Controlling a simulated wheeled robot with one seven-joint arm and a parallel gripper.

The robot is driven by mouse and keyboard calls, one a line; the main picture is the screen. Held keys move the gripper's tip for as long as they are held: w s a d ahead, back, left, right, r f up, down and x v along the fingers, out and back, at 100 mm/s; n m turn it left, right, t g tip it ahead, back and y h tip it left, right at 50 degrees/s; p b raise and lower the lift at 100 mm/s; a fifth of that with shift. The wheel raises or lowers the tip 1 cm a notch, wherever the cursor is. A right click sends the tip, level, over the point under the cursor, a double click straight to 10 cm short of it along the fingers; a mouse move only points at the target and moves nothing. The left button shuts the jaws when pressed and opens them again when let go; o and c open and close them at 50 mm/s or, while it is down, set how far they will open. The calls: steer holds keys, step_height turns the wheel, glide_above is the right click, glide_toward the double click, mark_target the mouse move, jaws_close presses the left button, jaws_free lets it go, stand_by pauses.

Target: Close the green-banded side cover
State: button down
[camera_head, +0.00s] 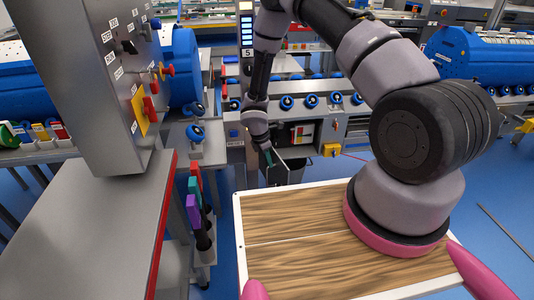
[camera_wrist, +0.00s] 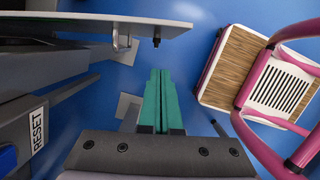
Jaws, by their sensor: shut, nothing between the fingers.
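My gripper (camera_head: 268,157) is low beside the machine bench in the head view, small and partly hidden by my wrist. In the wrist view its two green fingers (camera_wrist: 155,105) are together with nothing between them.
A machine bench with blue round knobs (camera_head: 311,101) runs behind the gripper. A grey switch cabinet (camera_head: 95,85) and a red-edged table (camera_head: 90,235) stand at left. A RESET label (camera_wrist: 38,128) is close at left in the wrist view.

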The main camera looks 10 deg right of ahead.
mark_target(280, 163)
steer(key=shift+w+d+f, duration=0.15)
steer(key=shift+d+f, duration=0.3)
steer(key=shift+d, duration=0.3)
steer(key=shift+w+d+f, duration=0.2)
steer(key=shift+d+f, duration=0.2)
steer(key=shift+d, duration=0.35)
steer(key=shift+w+d+f, duration=0.15)
steer(key=shift+d+f, duration=0.3)
steer(key=shift+d, duration=0.3)
steer(key=shift+d, duration=0.1)
